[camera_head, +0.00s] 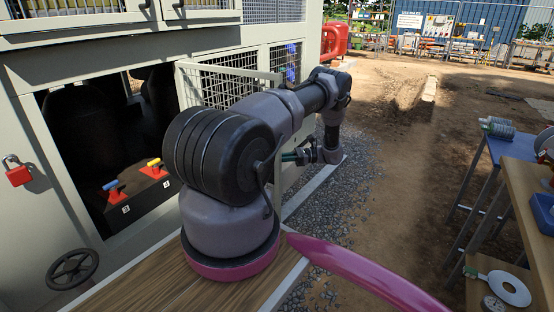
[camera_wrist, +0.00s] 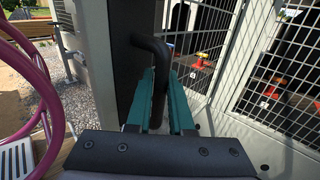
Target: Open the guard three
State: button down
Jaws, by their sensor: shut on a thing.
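My gripper (camera_wrist: 160,78) has two teal fingers shut on a black bent handle (camera_wrist: 150,44) in the wrist view. The handle stands against a dark upright post beside mesh. In the head view my gripper (camera_head: 295,157) is small and the handle cannot be made out. The opening beside the guard shows a blue-handled red valve (camera_head: 114,189) over label 3 and a yellow-handled red valve (camera_head: 154,167) over label 4.
A red padlock (camera_head: 17,173) and a handwheel (camera_head: 73,268) are at the left of the chiller. Gravel (camera_head: 335,190) and open dirt lie to the right of my arm. A workbench (camera_head: 530,200) and a blue table (camera_head: 492,140) stand at the right.

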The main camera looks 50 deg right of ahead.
jog(key=shift+w, duration=0.2)
jog(key=c, duration=0.8)
grip_release()
jog(key=shift+s+d, duration=0.15)
jog(key=v, duration=1)
jog(key=shift+s+d, duration=0.15)
jog(key=shift+d, duration=0.05)
jog(key=shift+d, duration=0.1)
